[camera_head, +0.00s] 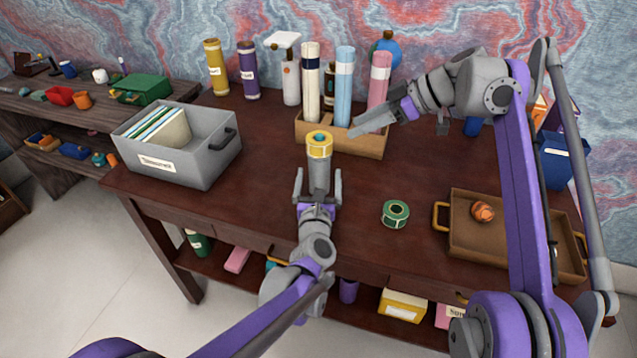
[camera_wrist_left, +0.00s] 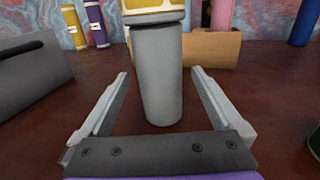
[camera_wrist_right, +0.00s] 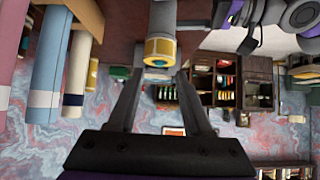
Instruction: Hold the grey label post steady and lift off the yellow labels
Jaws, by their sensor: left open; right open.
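The grey label post (camera_head: 319,176) stands upright on the desk, with the yellow labels (camera_head: 320,145) as a ring around its top. My left gripper (camera_head: 318,187) is open low at the post. In the left wrist view the post (camera_wrist_left: 157,80) stands between its fingers, with a gap on each side. My right gripper (camera_head: 394,131) is open and empty, above the desk to the right of the post. In the right wrist view the yellow labels (camera_wrist_right: 159,50) show upside down between and beyond its fingertips, apart from them.
A brown holder (camera_head: 370,142) with several tall rolls stands behind the post. A grey bin (camera_head: 200,162) is at the left, a green tape roll (camera_head: 395,213) at the front right. A brown tray (camera_head: 465,245) holds an orange roll (camera_head: 483,211). Desk around the post's front is clear.

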